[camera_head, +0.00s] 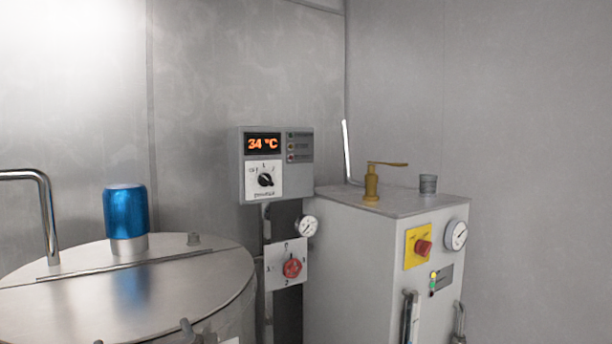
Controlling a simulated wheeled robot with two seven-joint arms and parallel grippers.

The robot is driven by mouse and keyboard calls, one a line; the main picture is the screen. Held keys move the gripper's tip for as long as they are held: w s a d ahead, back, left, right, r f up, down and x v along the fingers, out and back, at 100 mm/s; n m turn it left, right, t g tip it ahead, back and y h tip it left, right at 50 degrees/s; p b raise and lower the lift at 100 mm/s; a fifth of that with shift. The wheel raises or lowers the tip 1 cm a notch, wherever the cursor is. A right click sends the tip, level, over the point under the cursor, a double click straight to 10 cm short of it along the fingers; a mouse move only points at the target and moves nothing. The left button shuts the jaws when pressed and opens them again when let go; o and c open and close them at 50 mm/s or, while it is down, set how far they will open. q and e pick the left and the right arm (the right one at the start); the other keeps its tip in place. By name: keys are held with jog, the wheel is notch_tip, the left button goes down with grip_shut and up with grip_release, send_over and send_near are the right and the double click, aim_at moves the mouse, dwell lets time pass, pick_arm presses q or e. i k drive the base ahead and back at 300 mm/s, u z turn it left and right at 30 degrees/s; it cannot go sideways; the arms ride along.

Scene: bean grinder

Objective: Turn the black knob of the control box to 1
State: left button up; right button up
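The control box (276,164) is a grey unit on a dark post in the middle of the view. Its display reads 34 °C in orange. The black knob (265,180) sits on a white dial plate below the display, with markings around it that are too small to read surely. The knob's pointer looks tilted, but I cannot tell exactly which mark it points to. Neither of my grippers is in view, and nothing touches the knob.
Below the box are a gauge (306,226) and a red rotary switch (292,268). A steel vessel (90,290) with a blue cylinder (126,212) stands left. A grey cabinet (345,255) with a brass valve (371,184) and red button (423,247) stands right.

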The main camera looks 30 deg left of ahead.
aim_at(265, 180)
jog(key=i, duration=0.95)
jog(key=u, duration=2.45)
